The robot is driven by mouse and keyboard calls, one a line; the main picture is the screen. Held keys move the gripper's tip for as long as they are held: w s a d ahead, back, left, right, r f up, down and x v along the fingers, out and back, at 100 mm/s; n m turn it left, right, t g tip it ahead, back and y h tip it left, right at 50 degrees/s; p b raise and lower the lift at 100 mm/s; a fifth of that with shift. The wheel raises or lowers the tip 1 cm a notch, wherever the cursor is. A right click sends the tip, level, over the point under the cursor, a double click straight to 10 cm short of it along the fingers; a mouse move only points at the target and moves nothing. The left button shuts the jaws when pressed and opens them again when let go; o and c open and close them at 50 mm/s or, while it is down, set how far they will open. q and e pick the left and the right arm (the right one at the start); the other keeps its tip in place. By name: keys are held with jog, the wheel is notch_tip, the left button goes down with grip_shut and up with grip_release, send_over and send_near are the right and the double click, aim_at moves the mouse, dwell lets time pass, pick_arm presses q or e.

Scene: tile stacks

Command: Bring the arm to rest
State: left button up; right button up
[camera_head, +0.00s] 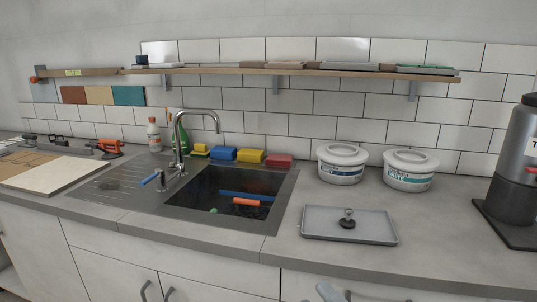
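Neither gripper can be made out in the head view. A small pale grey shape shows at the bottom edge, right of the middle, in front of the cabinet fronts; I cannot tell whether it is part of my arm. No arm reaches over the worktop (270,256), and nothing is seen held. A grey tray (325,227) lies on the worktop right of the sink, with a dark knobbed tool (347,220) on it.
The sink (270,185) holds an orange item (246,202) and a blue bar. The tap (178,135) rises behind its left side. Sponges line the back. Two white tubs (342,165) (410,171) and a dark machine (515,165) stand right. A shelf (240,70) spans the wall.

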jog(key=s+d+f+m+g+h, duration=0.2)
jog(key=s+d+f+m+h, duration=0.2)
jog(key=f, duration=0.4)
jog(key=s+d+f+m+g+h, duration=0.2)
jog(key=s+f+m, duration=0.4)
jog(key=f+m, duration=0.3)
jog(key=s+d+f+m+g+h, duration=0.2)
jog(key=s+d+f+m+h, duration=0.3)
jog(key=f+m, duration=0.2)
jog(key=shift+d+f+g+h, duration=0.3)
jog(key=shift+f+g+h, duration=0.1)
jog(key=shift+f, duration=0.4)
jog(key=shift+w, duration=0.1)
